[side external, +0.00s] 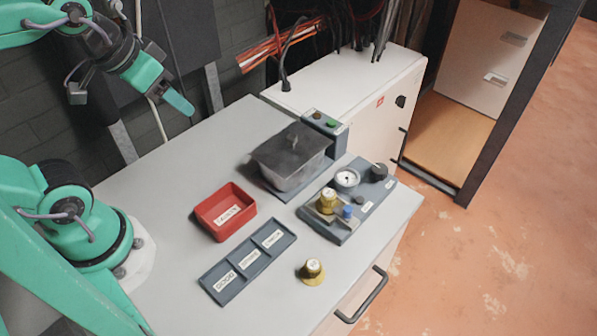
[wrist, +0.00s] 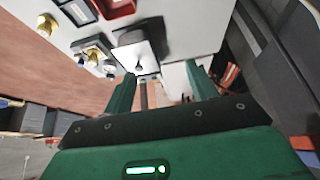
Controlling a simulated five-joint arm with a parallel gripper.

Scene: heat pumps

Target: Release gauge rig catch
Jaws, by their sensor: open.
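The gauge rig (side external: 340,232) is a dark grey plate on the right part of the bench. It carries a round white dial gauge (side external: 347,178), a brass fitting (side external: 327,201), a small blue knob (side external: 347,212) and a black knob (side external: 379,171). I cannot tell which part is the catch. In the wrist view the rig shows small at upper left, with its brass fitting (wrist: 93,53). My gripper (side external: 180,103) is high above the back left of the bench, well apart from the rig. Its two green fingers (wrist: 161,85) are open and empty in the wrist view.
A dark-lidded metal box (side external: 290,160) stands beside the rig, with a small button box (side external: 325,122) behind it. A red tray (side external: 225,211), a grey labelled tray (side external: 230,280) and a loose brass fitting (side external: 312,271) lie in front. A white cabinet (side external: 355,90) stands behind.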

